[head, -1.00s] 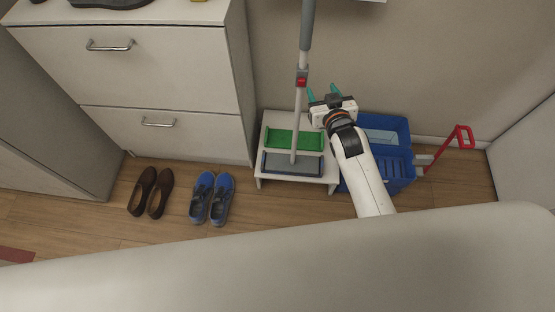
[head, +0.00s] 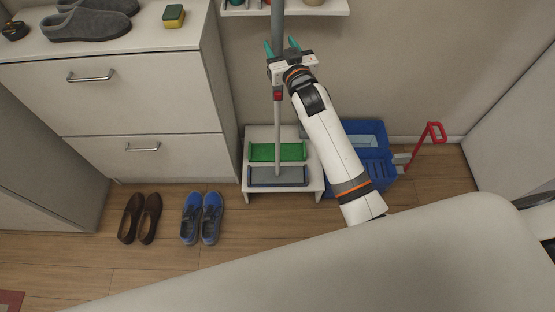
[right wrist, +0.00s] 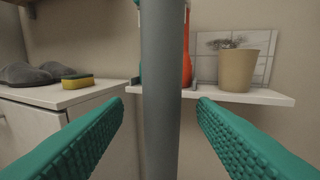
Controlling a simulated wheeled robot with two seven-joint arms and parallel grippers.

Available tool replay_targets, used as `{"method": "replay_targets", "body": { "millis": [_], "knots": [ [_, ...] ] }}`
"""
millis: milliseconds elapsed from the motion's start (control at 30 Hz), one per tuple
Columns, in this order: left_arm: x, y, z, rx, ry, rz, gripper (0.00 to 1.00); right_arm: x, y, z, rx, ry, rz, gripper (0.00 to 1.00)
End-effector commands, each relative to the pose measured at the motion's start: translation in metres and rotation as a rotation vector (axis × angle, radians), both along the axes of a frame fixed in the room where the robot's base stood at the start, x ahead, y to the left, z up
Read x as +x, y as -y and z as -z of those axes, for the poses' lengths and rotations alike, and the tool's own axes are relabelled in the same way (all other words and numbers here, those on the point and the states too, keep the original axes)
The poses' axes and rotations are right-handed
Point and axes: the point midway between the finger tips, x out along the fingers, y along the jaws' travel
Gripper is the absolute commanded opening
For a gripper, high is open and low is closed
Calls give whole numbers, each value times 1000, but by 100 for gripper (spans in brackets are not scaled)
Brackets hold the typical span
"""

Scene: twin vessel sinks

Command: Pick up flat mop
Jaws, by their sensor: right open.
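The flat mop (head: 278,128) stands upright with its grey head on a small white stool, next to a green pad. Its pole has a red clip, and a thicker grey grip section above. My right gripper (head: 281,48) is open, with its teal fingers on either side of the grey grip. In the right wrist view the grey pole (right wrist: 161,95) runs vertically between the two open fingers, with a gap on each side. I cannot see my left gripper.
A white stool (head: 313,172) holds the mop head. A blue bucket (head: 374,168) with a red-handled tool (head: 427,142) stands to its right. A cabinet (head: 150,85) is at left, with brown shoes (head: 140,217) and blue shoes (head: 202,217) on the floor. A wall shelf (head: 330,8) is behind the pole.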

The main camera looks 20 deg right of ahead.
Motion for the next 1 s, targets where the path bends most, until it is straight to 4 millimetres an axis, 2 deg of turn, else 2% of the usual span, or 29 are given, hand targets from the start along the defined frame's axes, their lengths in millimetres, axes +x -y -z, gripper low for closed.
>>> {"method": "replay_targets", "body": {
  "millis": [100, 200, 500, 800, 1000],
  "knots": [
    [-1, 0, -5, 0, -2, 0, 0, 19, 1, -1, 0, 0, 1, 52],
    [-1, 0, -6, 1, -3, 0, 0, 28, 0, -1, 0, 1, 0, 52],
    [-1, 0, -5, 0, -2, 0, 0, 32, 0, 0, 0, 0, 0, 51],
    [-1, 0, -6, 0, -2, 0, 0, 31, 0, 1, 0, 0, 0, 1],
    [-1, 0, -6, 0, -1, -1, 0, 32, 0, -3, 0, 7, 0, 0]
  ]
}}
